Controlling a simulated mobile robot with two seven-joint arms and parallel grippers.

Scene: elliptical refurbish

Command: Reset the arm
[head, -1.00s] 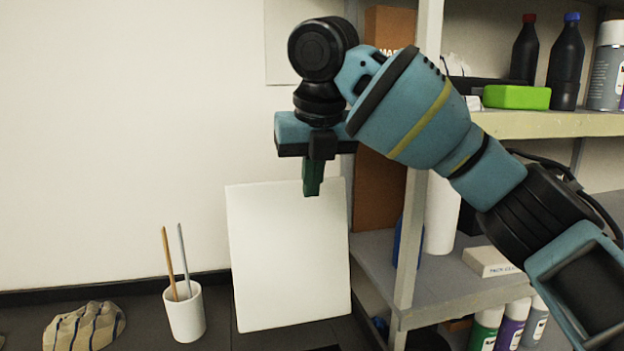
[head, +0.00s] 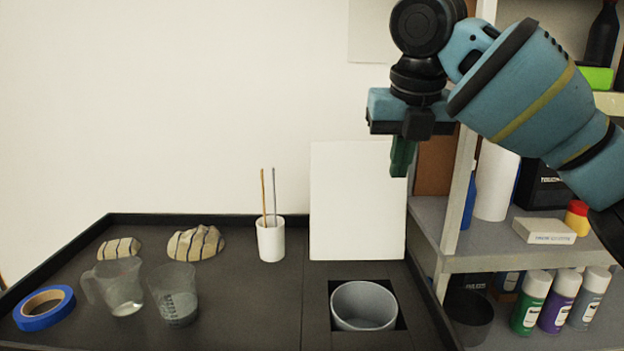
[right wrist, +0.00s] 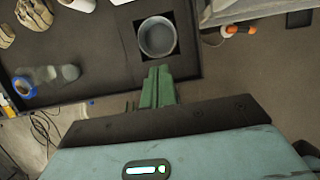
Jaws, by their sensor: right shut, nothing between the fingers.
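My right arm comes in from the right in the head view. Its gripper (head: 402,158) points down in the air, in front of the white panel's upper right corner and left of the shelf. The green fingers are together with nothing between them. They also show shut in the right wrist view (right wrist: 158,82), with the grey bowl (right wrist: 158,38) beyond their tips. My left gripper is not in view.
The dark table (head: 240,308) holds blue tape (head: 45,321), two clear cups, striped stones and a white brush cup (head: 270,242). A white panel (head: 355,215) stands behind the inset grey bowl (head: 364,305). The shelf (head: 590,248) at right holds bottles, cans and a box.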

